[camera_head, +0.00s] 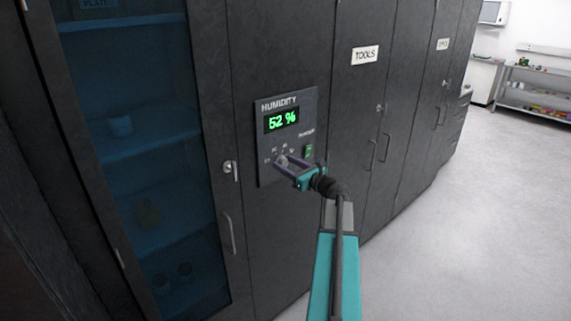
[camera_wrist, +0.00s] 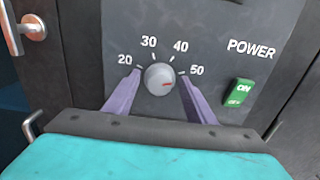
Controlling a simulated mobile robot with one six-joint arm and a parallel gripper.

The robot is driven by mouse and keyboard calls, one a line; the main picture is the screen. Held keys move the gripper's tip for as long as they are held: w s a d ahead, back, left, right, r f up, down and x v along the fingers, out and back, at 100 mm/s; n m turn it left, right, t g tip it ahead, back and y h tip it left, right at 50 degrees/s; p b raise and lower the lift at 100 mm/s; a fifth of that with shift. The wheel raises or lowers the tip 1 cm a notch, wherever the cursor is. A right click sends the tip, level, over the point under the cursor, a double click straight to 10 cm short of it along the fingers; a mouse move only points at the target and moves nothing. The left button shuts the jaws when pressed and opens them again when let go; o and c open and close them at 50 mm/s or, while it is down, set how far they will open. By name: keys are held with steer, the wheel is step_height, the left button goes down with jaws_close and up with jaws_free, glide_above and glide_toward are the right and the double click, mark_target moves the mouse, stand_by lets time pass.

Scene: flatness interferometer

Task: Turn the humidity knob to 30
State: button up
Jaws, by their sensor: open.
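The panel's green display (camera_head: 282,120) reads 52 %. My gripper (camera_head: 282,162) is in front of the knob. In the wrist view my gripper (camera_wrist: 155,88) has its two purple fingers open, one on each side of the knob, with gaps between fingers and knob. In the head view the gripper partly covers the knob.
A green power switch (camera_wrist: 239,92) marked ON is right of the knob. A glass-door cabinet (camera_head: 150,130) with a handle stands left of the panel. Dark cabinets labelled TOOLS (camera_head: 365,54) stand to the right. The floor (camera_head: 460,220) at right is clear.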

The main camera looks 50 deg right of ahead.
steer(key=shift+w, duration=0.1)
steer(key=c, duration=0.7)
steer(key=shift+a, duration=0.2)
steer(key=shift+c, duration=1.1)
steer(key=shift+d, duration=0.15)
steer(key=shift+c, duration=0.5)
